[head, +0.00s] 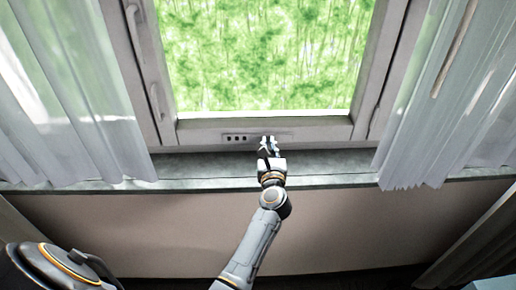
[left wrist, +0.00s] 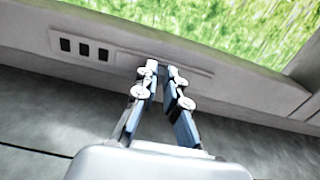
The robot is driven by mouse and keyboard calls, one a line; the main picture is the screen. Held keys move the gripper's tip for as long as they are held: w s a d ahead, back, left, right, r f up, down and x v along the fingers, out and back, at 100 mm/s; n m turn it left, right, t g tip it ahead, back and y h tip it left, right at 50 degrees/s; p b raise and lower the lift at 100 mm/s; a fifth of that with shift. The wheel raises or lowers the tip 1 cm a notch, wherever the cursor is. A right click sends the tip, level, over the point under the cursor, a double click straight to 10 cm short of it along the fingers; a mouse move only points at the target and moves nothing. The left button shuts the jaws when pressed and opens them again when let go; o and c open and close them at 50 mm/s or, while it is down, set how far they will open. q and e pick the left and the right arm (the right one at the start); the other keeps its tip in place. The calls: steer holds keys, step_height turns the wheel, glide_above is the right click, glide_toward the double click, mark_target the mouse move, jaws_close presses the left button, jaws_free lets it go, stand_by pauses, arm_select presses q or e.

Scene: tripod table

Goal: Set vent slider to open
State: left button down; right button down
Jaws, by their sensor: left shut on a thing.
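The vent is a pale strip (head: 284,136) set in the lower rail of the window frame. Three dark slots (head: 237,138) show at its left end; they also show in the left wrist view (left wrist: 84,48). My left gripper (head: 267,142) is at the strip, right of the slots. In the left wrist view its fingertips (left wrist: 161,71) come close together at the strip, shut on the vent slider. The slider itself is mostly hidden by the fingertips. My right gripper is in neither view.
A grey window sill (head: 210,167) runs below the vent, under my left wrist. White sheer curtains hang at the left (head: 75,100) and right (head: 445,110). A window handle (head: 157,100) is on the left frame. The sill looks clear.

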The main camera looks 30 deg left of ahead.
arm_select(q)
steer(key=shift+d, duration=0.1)
steer(key=c, duration=1.4)
jaws_free()
steer(key=shift+w+d, duration=0.15)
